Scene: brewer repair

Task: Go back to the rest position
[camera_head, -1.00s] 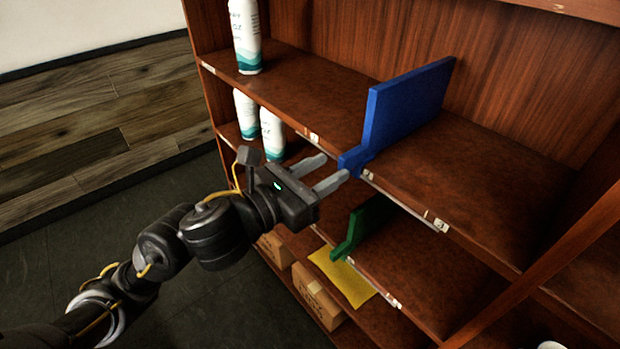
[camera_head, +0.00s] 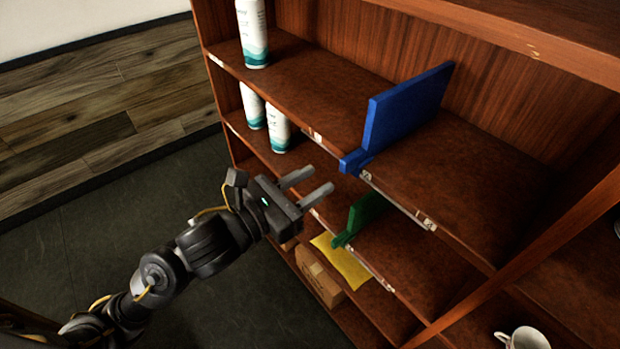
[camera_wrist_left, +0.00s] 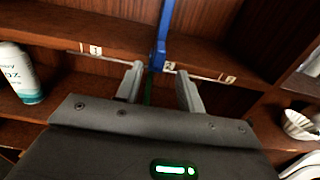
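My left gripper (camera_head: 309,188) is open and empty in front of the shelf unit, apart from the shelf edges. Its two fingers also show spread in the left wrist view (camera_wrist_left: 160,85). A blue divider (camera_head: 405,110) stands upright on the upper shelf, its foot at the front edge, beyond and above my fingers. It also shows in the left wrist view (camera_wrist_left: 163,35), past the gap between the fingers. A green divider (camera_head: 361,216) stands on the shelf below. My right gripper is not in view.
White bottles stand on the left of the upper shelf (camera_head: 253,35) and the shelf below (camera_head: 278,128). A yellow item (camera_head: 342,262) and a cardboard box (camera_head: 318,276) lie low down. A white cup (camera_head: 522,339) is at bottom right. The floor (camera_head: 120,215) at left is clear.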

